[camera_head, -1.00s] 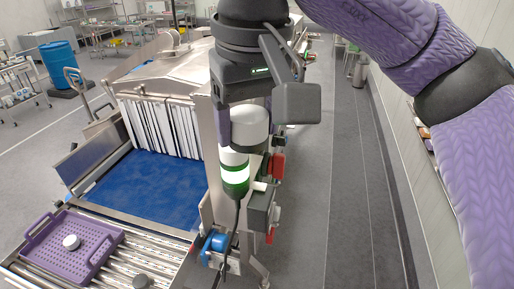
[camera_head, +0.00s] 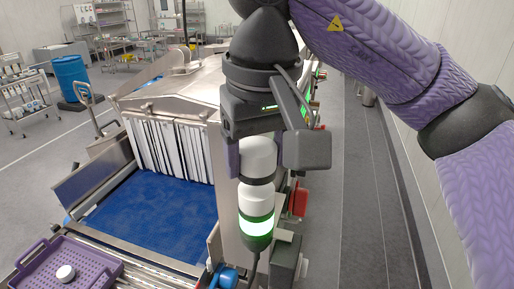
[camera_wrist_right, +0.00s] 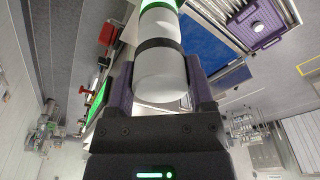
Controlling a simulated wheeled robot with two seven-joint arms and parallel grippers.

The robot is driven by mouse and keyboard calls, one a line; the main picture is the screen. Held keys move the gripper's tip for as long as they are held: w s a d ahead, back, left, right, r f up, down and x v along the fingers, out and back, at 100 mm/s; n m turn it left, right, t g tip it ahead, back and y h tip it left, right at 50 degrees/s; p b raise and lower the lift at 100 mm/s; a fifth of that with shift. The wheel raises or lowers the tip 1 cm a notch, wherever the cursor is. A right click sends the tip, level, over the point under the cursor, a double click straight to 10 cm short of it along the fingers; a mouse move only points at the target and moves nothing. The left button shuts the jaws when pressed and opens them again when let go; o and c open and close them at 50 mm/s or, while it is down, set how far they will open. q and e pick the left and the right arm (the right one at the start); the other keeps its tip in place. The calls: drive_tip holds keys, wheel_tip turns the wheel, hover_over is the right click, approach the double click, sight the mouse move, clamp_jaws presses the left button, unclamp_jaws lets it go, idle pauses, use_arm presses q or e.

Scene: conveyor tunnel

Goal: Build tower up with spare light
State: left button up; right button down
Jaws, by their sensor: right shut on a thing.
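The tower light (camera_head: 256,200) stands upright at the corner of the conveyor tunnel, with a white segment above a lit green one. My right gripper (camera_head: 257,155) is above it, shut on the spare light (camera_head: 259,158), a plain white cylinder. The spare light is upright and in line with the tower, with a black ring between them. In the right wrist view, the spare light (camera_wrist_right: 161,80) sits between the purple fingers, and its end meets the black ring of the tower (camera_wrist_right: 158,18). I cannot tell whether it is seated. My left gripper is out of view.
The steel tunnel (camera_head: 185,85) with white strip curtains and a blue belt (camera_head: 150,210) lies to the left. A purple tray (camera_head: 100,271) holding a white round piece is at bottom left. The right aisle is clear.

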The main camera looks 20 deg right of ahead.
sight(261, 152)
drive_tip(key=shift+s+r, duration=0.1)
drive_tip(key=shift+s, duration=0.1)
drive_tip(key=shift+w, duration=0.1)
drive_tip(key=shift+w+f, duration=0.25)
drive_tip(key=shift+w, duration=0.15)
drive_tip(key=shift+s, duration=0.1)
drive_tip(key=shift+s, duration=0.2)
drive_tip(key=shift+f+b, duration=0.8)
drive_tip(key=shift+f, duration=0.25)
unclamp_jaws()
drive_tip(key=r, duration=0.3)
drive_tip(key=r+p, duration=0.1)
drive_tip(key=r, duration=0.2)
drive_tip(key=s+r+p, duration=0.1)
drive_tip(key=r, duration=0.3)
drive_tip(key=shift+s, duration=0.1)
